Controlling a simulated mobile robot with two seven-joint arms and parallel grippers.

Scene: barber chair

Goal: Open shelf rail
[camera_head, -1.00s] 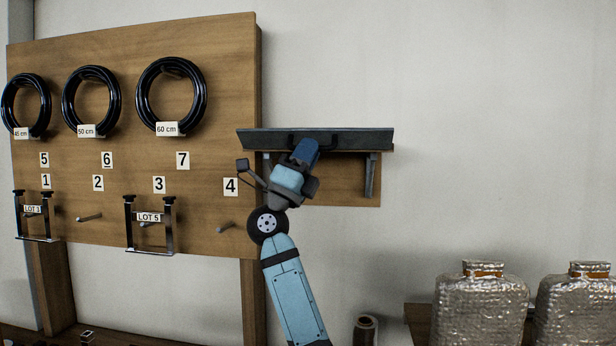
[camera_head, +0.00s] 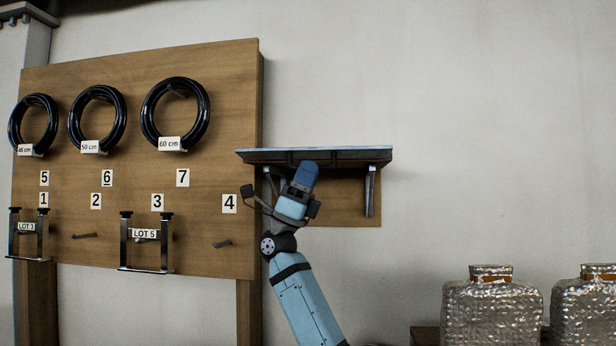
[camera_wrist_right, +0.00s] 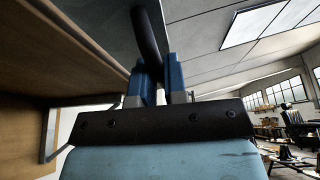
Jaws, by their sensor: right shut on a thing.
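The shelf rail (camera_head: 355,157) is a long dark panel along the front of a wooden wall shelf, with a pale upper edge and a black handle on its face. My right gripper (camera_head: 309,166) reaches up to the rail from below, at the handle. In the right wrist view, the blue fingers (camera_wrist_right: 162,82) are shut on the dark curved handle bar (camera_wrist_right: 147,38). The rail's grey face (camera_wrist_right: 95,22) rises behind the bar. The fingers hide part of the handle in the head view. My left gripper is not in view.
A wooden pegboard (camera_head: 140,225) with black hose rings, numbered labels and metal holders stands just left of the shelf. A metal bracket (camera_head: 370,190) is under the shelf's right end. Silvery wrapped containers (camera_head: 492,310) stand at lower right. The wall to the right is bare.

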